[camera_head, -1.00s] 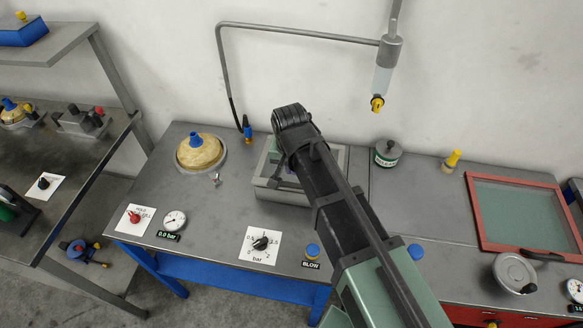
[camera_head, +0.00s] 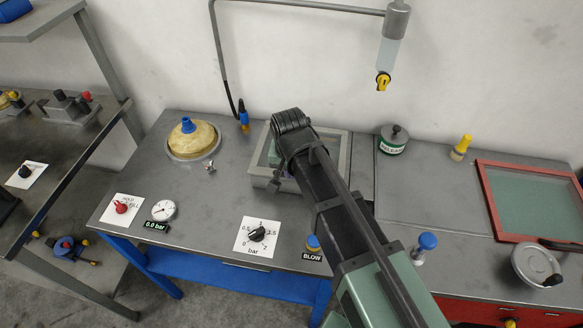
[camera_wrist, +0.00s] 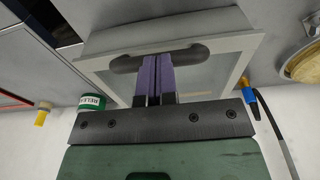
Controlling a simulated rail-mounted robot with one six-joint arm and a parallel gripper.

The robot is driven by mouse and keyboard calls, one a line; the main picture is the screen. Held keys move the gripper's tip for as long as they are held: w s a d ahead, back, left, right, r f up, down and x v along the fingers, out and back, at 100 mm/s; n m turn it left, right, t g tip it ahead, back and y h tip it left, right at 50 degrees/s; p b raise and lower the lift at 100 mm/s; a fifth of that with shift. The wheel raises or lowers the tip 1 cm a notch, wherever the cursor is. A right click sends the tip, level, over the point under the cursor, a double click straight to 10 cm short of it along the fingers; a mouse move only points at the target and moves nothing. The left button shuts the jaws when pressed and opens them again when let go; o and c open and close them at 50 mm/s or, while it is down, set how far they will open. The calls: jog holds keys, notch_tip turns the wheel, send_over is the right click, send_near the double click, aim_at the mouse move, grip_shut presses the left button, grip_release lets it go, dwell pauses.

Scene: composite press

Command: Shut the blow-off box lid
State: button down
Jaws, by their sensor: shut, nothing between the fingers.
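The blow-off box (camera_head: 343,160) is a grey box with a pale frame and a see-through window, partly hidden behind my arm in the head view. In the wrist view its framed lid (camera_wrist: 243,66) looks flat on the box, though a small gap could not be seen. A dark bar handle (camera_wrist: 190,53) runs across the lid near one edge. My gripper (camera_wrist: 156,58) has its purple fingers together and empty, with the tips over the middle of the handle. I cannot tell whether they touch it. The fingertips are hidden in the head view.
A tan dome with a blue cap (camera_head: 192,138) stands left of the box. A green-white RELEASE pot (camera_head: 393,140) and a yellow-capped bottle (camera_head: 460,148) stand to the right. A hose with a blue-yellow nozzle (camera_head: 244,121) hangs behind. Knobs and a gauge (camera_head: 164,210) line the front.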

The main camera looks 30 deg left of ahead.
notch_tip(320, 180, up, 14)
jog(key=s+d+p, duration=0.1)
jog(key=s+p, duration=0.1)
jog(key=p, duration=1.1)
jog(key=shift+s+p, duration=0.2)
jog(key=shift+p, duration=0.15)
jog(key=shift+f, duration=0.15)
jog(key=w+d+f+m+b, duration=0.1)
jog(key=w+d, duration=0.1)
jog(key=d, duration=1.3)
jog(key=w+d+f+m+b, duration=0.1)
jog(key=w+d+m, duration=0.1)
jog(key=d, duration=1.3)
jog(key=w+d+f+m+g+b, duration=0.1)
jog(key=w+d, duration=0.3)
jog(key=d, duration=1.1)
jog(key=shift+w+d+f+m+h+b, duration=0.2)
jog(key=shift+d+f+m+h+b, duration=0.1)
jog(key=shift+d+f+m+b, duration=0.15)
